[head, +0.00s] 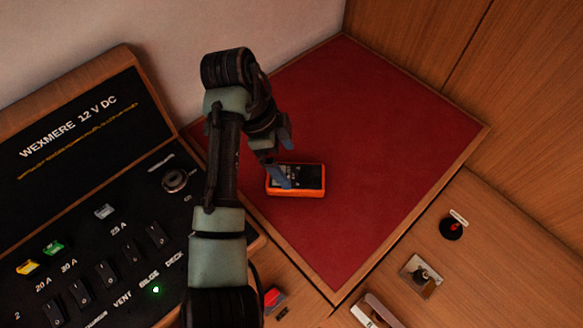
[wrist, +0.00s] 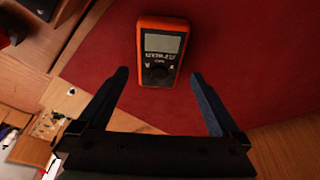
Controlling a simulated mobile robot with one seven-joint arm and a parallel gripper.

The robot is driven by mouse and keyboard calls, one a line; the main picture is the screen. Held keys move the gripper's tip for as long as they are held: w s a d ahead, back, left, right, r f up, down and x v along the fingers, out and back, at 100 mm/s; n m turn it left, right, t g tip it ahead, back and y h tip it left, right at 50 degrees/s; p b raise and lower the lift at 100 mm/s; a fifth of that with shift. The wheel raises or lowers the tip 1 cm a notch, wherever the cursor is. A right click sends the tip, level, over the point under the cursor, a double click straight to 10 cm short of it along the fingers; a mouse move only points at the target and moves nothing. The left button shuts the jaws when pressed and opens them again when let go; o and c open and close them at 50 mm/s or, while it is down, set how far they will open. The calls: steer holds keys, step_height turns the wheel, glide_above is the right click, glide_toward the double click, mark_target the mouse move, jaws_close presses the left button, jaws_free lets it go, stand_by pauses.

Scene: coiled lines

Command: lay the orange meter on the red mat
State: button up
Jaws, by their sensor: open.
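The orange meter (head: 313,179) lies face up on the red mat (head: 385,140), near its left side, in the head view. In the wrist view the meter (wrist: 162,50) shows its grey screen and dark dial, flat on the red mat (wrist: 235,60). My gripper (head: 282,166) is beside the meter in the head view, and one finger hides a little of it. In the wrist view my gripper (wrist: 160,77) is open and empty, its blue fingers apart, with the meter ahead of and between them. I cannot tell the height of the fingertips above the mat.
A black switch panel (head: 110,240) with fuses and a lit green lamp stands at the left. A wooden edge frames the mat. A round black switch (head: 452,228) and a metal plate (head: 422,275) sit on the wood at the right. Much of the mat is clear.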

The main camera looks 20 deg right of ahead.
steer(key=p+v, duration=0.1)
steer(key=v, duration=0.5)
steer(key=shift+r, duration=0.3)
steer(key=shift+a, duration=0.1)
steer(key=w+d+r+n+t+h, duration=0.3)
steer(key=w+d+r+n+t, duration=0.25)
steer(key=w+r+t, duration=0.4)
step_height(320, 180, up, 18)
steer(key=a+n+t+h, duration=0.1)
steer(key=a+n+t, duration=0.1)
steer(key=n+t, duration=0.35)
steer(key=s+a+r+n+t+y, duration=0.3)
steer(key=s+a+r+n+t, duration=0.3)
steer(key=r, duration=0.5)
steer(key=s+a+r+n+t+y, duration=0.4)
steer(key=s+a+r+n+t, duration=0.2)
steer(key=s+r, duration=0.4)
steer(key=shift+s+a+r+t, duration=0.2)
steer(key=shift+a+r+t, duration=0.75)
steer(key=shift+a, duration=0.15)
